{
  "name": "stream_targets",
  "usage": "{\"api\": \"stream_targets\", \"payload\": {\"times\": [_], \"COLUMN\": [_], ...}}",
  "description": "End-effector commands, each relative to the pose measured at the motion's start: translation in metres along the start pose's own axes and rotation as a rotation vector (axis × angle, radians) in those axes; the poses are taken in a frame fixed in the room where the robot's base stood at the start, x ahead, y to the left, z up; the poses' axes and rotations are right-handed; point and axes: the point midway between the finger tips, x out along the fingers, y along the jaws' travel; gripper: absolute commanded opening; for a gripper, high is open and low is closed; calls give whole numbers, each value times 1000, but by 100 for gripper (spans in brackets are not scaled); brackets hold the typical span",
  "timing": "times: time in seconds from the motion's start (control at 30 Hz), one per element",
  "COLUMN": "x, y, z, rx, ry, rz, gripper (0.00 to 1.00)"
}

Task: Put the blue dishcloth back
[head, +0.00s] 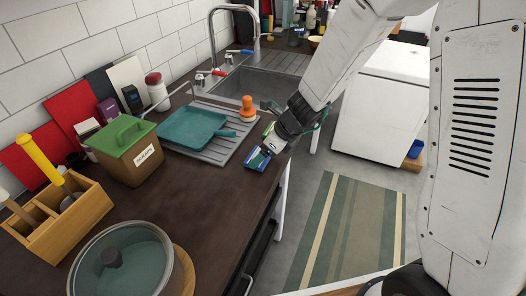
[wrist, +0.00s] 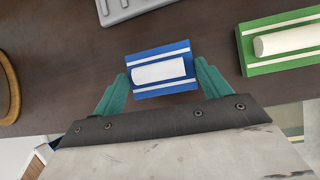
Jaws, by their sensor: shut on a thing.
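The blue dishcloth (wrist: 160,88) is a flat blue rectangle with white stripes and a white roll-shaped part across its middle. In the wrist view it lies between the two green fingers of my gripper (wrist: 161,76), which is shut on it. In the head view the blue dishcloth (head: 256,161) shows under my gripper (head: 268,148), at the front edge of the dark counter. I cannot tell whether it touches the counter. My gripper partly hides it there.
A similar green cloth (wrist: 285,42) lies to the right in the wrist view. The dark counter (head: 215,205) has bare room in front. A glass-lidded pot (head: 115,265) stands front left.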

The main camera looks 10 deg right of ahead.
Motion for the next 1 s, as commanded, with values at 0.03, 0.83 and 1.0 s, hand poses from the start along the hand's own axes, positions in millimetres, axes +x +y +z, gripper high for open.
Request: {"api": "stream_targets", "payload": {"times": [0.03, 0.83, 1.0], "x": [1, -74, -104], "y": [0, 1, 1], "z": [0, 3, 2], "rx": [0, -2, -3], "ry": [0, -3, -2], "rz": [1, -3, -2], "gripper": [82, 98, 98]}}
